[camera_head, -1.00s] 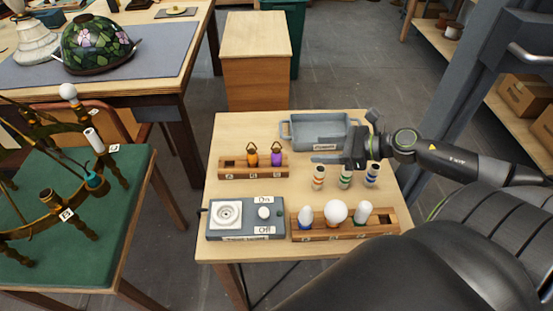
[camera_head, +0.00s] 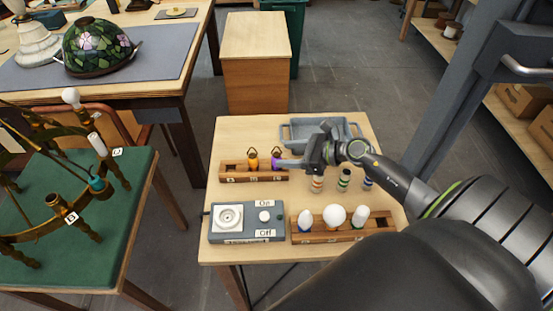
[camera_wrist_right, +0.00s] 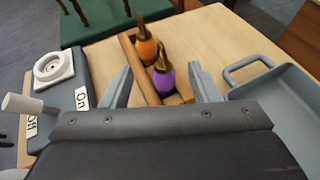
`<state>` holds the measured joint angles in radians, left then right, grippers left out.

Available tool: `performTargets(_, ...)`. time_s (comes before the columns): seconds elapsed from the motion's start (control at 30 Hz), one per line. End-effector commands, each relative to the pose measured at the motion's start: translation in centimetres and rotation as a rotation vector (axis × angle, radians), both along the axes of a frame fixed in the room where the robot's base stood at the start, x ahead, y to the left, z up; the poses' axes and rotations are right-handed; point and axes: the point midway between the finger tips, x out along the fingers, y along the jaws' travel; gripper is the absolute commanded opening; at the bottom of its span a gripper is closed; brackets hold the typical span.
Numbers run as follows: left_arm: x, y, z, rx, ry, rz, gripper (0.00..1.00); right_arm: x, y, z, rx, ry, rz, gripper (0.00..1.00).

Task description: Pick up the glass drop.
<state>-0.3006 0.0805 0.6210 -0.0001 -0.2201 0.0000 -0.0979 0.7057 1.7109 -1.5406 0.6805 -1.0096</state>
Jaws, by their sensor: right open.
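Two glass drops with metal loops stand in a small wooden rack (camera_head: 228,171): an orange drop (camera_head: 253,163) and a purple drop (camera_head: 276,160). In the right wrist view the orange drop (camera_wrist_right: 146,48) is farther away and the purple drop (camera_wrist_right: 164,78) is nearer. My right gripper (camera_head: 292,162) is open and empty, pointing left just beside the purple drop. In the right wrist view its fingers (camera_wrist_right: 162,85) are spread either side of the purple drop's lower part; I cannot tell whether they touch it. My left gripper is not in view.
A grey tray (camera_head: 355,129) lies behind my right gripper. A switch box with a socket (camera_head: 243,229) and a rack of bulbs (camera_head: 312,236) stand in front. Several striped cylinders (camera_head: 343,180) are just below the wrist. The rack's left slot is empty.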

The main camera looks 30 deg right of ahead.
Motion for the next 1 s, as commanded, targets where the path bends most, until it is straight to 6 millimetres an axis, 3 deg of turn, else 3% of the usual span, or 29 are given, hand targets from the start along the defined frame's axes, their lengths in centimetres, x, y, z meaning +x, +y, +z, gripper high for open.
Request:
performTargets(0.43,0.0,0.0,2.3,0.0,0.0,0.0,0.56,3.6,2.1,-1.8,0.003,0.0,-0.001,0.55)
performTargets(0.77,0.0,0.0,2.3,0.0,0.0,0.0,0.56,4.0,2.5,-2.3,0.0,0.0,0.0,0.55)
performTargets(1.0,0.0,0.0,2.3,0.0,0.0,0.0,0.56,4.0,2.5,-2.3,0.0,0.0,0.0,0.25)
